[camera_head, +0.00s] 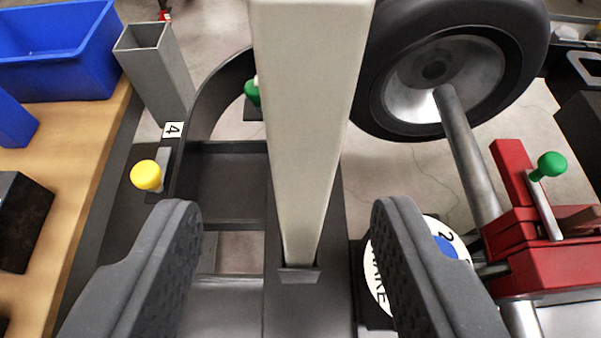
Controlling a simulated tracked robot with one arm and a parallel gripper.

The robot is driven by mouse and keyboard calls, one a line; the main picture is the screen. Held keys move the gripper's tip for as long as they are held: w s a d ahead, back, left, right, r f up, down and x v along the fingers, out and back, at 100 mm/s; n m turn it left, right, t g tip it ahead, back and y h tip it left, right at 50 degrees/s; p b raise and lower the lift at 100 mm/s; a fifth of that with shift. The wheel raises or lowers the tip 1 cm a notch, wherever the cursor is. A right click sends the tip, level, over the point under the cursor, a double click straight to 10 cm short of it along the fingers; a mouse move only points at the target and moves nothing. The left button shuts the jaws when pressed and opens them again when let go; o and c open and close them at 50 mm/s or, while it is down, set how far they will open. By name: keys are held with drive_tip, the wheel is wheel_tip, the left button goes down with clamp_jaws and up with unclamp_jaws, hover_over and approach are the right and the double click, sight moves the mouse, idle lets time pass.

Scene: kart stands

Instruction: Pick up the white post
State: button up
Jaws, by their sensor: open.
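The white post (308,110) stands upright in a small dark socket (299,274) on a black frame. It runs from the top edge of the view down to the middle and narrows towards its foot. My gripper (286,215) is open. Its two dark grey fingers are at the lower left and lower right, with the lower part of the post showing between them. There is a visible gap on both sides, and neither finger appears to touch it. The post's upper end is cut off by the picture edge.
A black wheel (395,75) on a metal axle is right of the post. A red clamp with a green knob (551,164) is at the right. A yellow knob (146,175), a grey square tube (150,65) and a blue bin (60,45) on a wooden bench are left.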

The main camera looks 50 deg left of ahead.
sight(303, 180)
drive_tip(key=shift+w+x, duration=0.25)
drive_tip(key=shift+x, duration=2.95)
drive_tip(key=shift+d, duration=0.15)
